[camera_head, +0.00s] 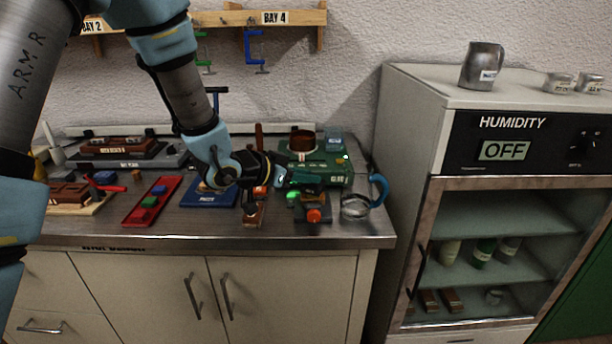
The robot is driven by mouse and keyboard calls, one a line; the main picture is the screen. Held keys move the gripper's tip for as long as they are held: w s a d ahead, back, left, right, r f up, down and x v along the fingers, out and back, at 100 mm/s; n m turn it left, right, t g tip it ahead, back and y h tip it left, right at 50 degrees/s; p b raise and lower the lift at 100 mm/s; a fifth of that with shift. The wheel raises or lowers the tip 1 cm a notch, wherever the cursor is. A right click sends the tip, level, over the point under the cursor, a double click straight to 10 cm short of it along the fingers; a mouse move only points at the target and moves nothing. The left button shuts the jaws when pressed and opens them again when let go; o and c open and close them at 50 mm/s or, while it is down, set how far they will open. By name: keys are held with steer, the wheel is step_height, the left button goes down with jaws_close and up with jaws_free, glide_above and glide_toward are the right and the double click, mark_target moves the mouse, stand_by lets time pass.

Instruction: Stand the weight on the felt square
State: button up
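My gripper (256,196) is low over the middle of the worktop, right of a blue mat or tray (206,198). A small brown block (253,217) is right below its fingertips; I cannot tell if the fingers hold it or only hover over it. The finger gap is too small and dark to read. I cannot pick out the weight for sure. The felt square is not clearly identifiable either; part of the blue piece is hidden behind my arm.
A red tray (133,216) with small blocks lies left. A dark stand with an orange knob (314,215), a blue-handled glass jug (354,206) and a green box (334,180) crowd the right. A humidity cabinet (403,130) stands beyond the worktop's right end.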

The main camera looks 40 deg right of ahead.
steer(key=o, duration=0.4)
steer(key=shift+r, duration=0.15)
steer(key=b+v, duration=0.1)
steer(key=v, duration=1.1)
steer(key=w+a+f+n+t+y, duration=0.2)
steer(key=w+a+n+t+y, duration=0.15)
steer(key=w+a, duration=0.45)
steer(key=w+a+f+n+t+y, duration=0.1)
steer(key=w+a+n+t+y, duration=0.25)
steer(key=w+a, duration=0.45)
steer(key=s+a+f+n+g+y, duration=0.1)
steer(key=s+a+n+y, duration=0.15)
steer(key=a, duration=0.55)
steer(key=s+a+f+n+g+y, duration=0.1)
steer(key=s+a+n+y, duration=0.15)
steer(key=a, duration=0.45)
steer(key=s+a+n+g, duration=0.3)
steer(key=s+a+n, duration=0.1)
steer(key=s+a, duration=0.2)
steer(key=shift+s+a+f+n+g+y, duration=0.3)
steer(key=shift+s+a, duration=0.05)
steer(key=shift+s, duration=0.1)
